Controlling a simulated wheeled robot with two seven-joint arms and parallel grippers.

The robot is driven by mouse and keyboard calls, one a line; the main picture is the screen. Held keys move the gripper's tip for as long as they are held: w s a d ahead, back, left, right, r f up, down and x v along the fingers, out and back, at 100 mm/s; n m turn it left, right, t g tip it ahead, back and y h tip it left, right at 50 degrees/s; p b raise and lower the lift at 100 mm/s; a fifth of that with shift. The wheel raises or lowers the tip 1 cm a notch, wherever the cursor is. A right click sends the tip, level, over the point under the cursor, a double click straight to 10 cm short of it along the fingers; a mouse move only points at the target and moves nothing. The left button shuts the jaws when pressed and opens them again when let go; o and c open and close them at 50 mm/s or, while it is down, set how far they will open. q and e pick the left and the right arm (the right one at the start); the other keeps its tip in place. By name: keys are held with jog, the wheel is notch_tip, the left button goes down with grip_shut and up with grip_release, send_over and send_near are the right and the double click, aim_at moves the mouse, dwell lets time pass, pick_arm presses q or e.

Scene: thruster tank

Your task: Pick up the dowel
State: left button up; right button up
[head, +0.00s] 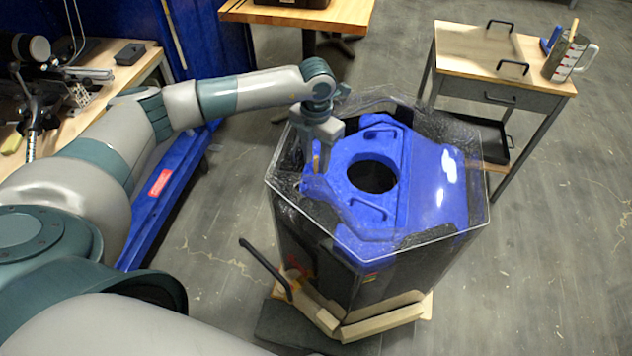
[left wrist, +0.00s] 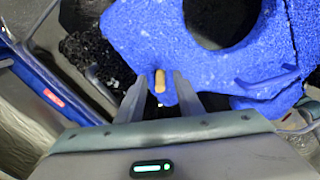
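The dowel is a short tan wooden peg. In the left wrist view the dowel (left wrist: 159,80) stands at the edge of the blue tank insert (left wrist: 225,65), near its large round hole. My left gripper (left wrist: 160,90) is open, with one finger on each side of the dowel and a visible gap to both. In the head view my left gripper (head: 313,162) points down over the left part of the blue insert (head: 425,190), and the dowel (head: 316,155) shows partly between its fingers. My right gripper is not in view.
A clear-rimmed dark tank (head: 365,290) surrounds the insert, on a wooden base (head: 380,318). A cart (head: 475,45) at the upper right holds a measuring jug (head: 566,58) with a wooden stick. A workbench (head: 90,90) stands at the left. Open floor lies at the right.

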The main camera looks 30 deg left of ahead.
pick_arm(q)
grip_shut()
jog(key=shift+r, duration=0.15)
